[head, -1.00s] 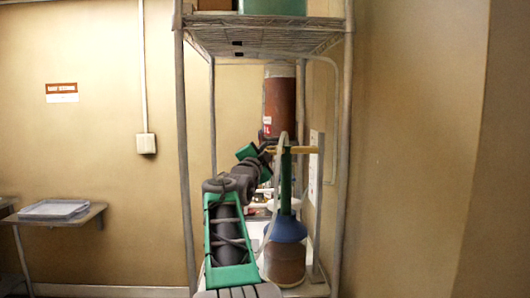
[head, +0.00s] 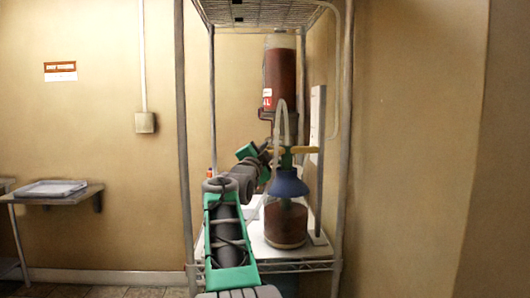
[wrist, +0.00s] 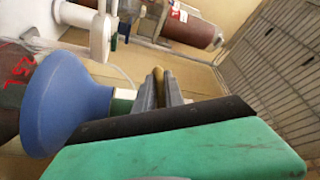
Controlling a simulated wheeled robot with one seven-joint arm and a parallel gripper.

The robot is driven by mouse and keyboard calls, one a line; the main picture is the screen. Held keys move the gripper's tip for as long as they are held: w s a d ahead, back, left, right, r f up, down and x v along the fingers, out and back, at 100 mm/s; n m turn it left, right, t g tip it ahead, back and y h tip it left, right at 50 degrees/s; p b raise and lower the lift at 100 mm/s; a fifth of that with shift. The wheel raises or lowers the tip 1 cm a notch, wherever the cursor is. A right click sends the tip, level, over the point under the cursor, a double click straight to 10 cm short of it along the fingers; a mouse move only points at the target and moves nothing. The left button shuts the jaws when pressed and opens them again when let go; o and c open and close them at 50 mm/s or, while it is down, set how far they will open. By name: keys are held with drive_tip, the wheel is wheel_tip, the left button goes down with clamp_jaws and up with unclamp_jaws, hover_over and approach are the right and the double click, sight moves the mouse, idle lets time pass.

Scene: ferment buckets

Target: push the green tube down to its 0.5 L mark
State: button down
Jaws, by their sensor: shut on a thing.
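The green tube (head: 286,159) stands upright in the blue funnel-shaped collar (head: 287,184) of a clear bottle of brown liquid (head: 285,224). Only a short length of green shows above the collar, and no tube mark is readable. A yellow crossbar (head: 304,150) runs across the tube's top. My gripper (head: 269,152) is at the crossbar's left end. In the wrist view its fingers (wrist: 162,88) are shut on the tan-yellow bar, next to the blue collar (wrist: 68,105) and a bit of green tube (wrist: 123,104). The tube's lower part is hidden.
A pale hose (head: 282,118) loops above the tube. A white upright panel (head: 318,130) stands at right. Wire-rack posts (head: 345,150) enclose the spot. A side table with a tray (head: 50,189) is at left.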

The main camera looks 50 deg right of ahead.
drive_tip(key=c, duration=1.5)
unclamp_jaws()
drive_tip(key=shift+o, duration=0.2)
drive_tip(key=shift+a, duration=0.1)
drive_tip(key=b+v, duration=0.1)
drive_tip(key=v, duration=0.6)
drive_tip(key=shift+a+b, duration=0.3)
drive_tip(key=shift+b, duration=0.05)
drive_tip(key=shift+s+f, duration=0.1)
